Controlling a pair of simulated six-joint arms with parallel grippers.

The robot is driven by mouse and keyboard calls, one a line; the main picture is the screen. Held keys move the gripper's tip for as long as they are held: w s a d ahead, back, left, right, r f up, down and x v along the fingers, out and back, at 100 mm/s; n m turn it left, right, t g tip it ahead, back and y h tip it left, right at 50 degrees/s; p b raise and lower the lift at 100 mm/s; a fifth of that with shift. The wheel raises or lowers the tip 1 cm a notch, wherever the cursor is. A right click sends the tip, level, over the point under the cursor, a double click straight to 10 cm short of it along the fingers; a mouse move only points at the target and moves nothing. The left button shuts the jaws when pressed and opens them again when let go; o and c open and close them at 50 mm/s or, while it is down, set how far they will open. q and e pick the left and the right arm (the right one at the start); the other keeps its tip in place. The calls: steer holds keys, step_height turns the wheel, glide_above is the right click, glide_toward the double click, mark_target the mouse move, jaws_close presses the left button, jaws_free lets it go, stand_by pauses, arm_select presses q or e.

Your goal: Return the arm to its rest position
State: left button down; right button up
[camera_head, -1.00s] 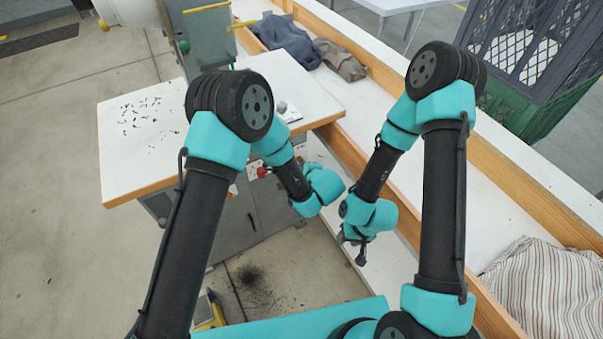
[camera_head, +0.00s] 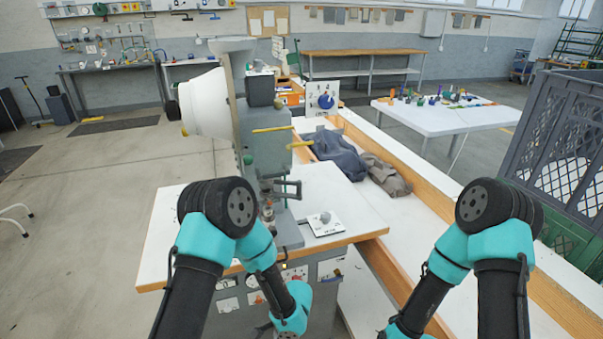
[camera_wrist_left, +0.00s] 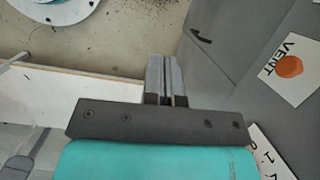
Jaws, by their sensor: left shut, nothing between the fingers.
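My left arm (camera_head: 205,265) comes in at the lower left of the head view, bent over the front of the press table. Its gripper is below the head view's bottom edge. In the left wrist view my left gripper (camera_wrist_left: 166,75) shows with its two fingers together and nothing between them. It hangs beside the grey cabinet front with a white VENT label (camera_wrist_left: 292,68). My right arm (camera_head: 500,255) stands at the lower right of the head view, and its gripper is out of the picture.
The eyelet press (camera_head: 265,140) stands on the white-topped table (camera_head: 345,205) with a small dial plate (camera_head: 325,222). A long white bench with a wooden rim (camera_head: 430,210) runs along the right, holding dark cloths (camera_head: 340,155). A crate (camera_head: 565,150) stands at far right. Open floor lies left.

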arm_select(q)
steer(key=s+a+n+t+h, duration=0.1)
steer(key=s+a+n+h, duration=0.6)
steer(key=s+a+n, duration=0.5)
steer(key=a+n, duration=0.3)
steer(key=a, duration=0.1)
steer(key=shift+f+t, duration=0.15)
steer(key=shift+t, duration=0.15)
steer(key=shift+a, duration=0.1)
arm_select(e)
steer(key=shift+c, duration=0.4)
